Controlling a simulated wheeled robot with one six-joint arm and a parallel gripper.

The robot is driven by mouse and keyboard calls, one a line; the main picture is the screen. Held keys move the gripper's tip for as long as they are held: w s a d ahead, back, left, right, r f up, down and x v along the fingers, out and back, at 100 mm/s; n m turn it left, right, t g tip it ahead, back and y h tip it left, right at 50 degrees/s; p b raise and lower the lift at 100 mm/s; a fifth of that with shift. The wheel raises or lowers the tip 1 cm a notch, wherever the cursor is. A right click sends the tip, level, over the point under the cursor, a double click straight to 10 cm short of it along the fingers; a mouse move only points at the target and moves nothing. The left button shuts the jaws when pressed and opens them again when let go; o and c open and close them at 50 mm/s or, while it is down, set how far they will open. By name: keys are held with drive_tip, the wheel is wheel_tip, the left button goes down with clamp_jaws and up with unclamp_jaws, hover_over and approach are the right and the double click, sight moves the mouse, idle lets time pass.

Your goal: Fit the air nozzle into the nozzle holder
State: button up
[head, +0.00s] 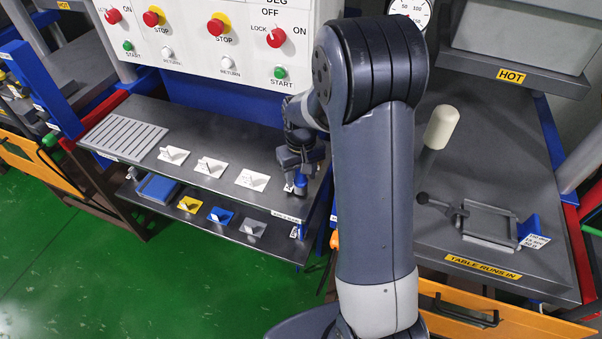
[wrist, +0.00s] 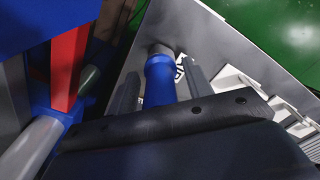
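The blue air nozzle (wrist: 158,84) with a grey end shows in the wrist view, between the two fingers of my gripper (wrist: 160,90). A gap shows on either side of it, so the fingers look open around it and not closed on it. In the head view my gripper (head: 300,182) points down at the right end of the upper grey shelf, with a bit of blue (head: 301,184) at its fingertips. A white label (wrist: 180,68) with dark lettering lies beside the nozzle. I cannot make out the nozzle holder for certain; my arm hides part of the shelf.
The upper shelf (head: 225,150) carries several white plates and a slotted grey plate (head: 124,137). A lower shelf (head: 262,240) holds yellow, blue and grey plates. A red post (wrist: 68,65) and blue frame stand close at left in the wrist view. The control panel (head: 215,40) rises behind.

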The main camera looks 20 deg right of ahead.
drive_tip(key=shift+o, duration=1)
wheel_tip(320, 180, up, 11)
drive_tip(key=shift+f+b, duration=0.1)
drive_tip(key=shift+b, duration=0.2)
wheel_tip(320, 180, down, 11)
drive_tip(key=shift+r+p, duration=0.15)
drive_tip(key=shift+p, duration=0.15)
drive_tip(key=shift+r+p, duration=0.3)
drive_tip(key=shift+f, duration=0.1)
idle(0.4)
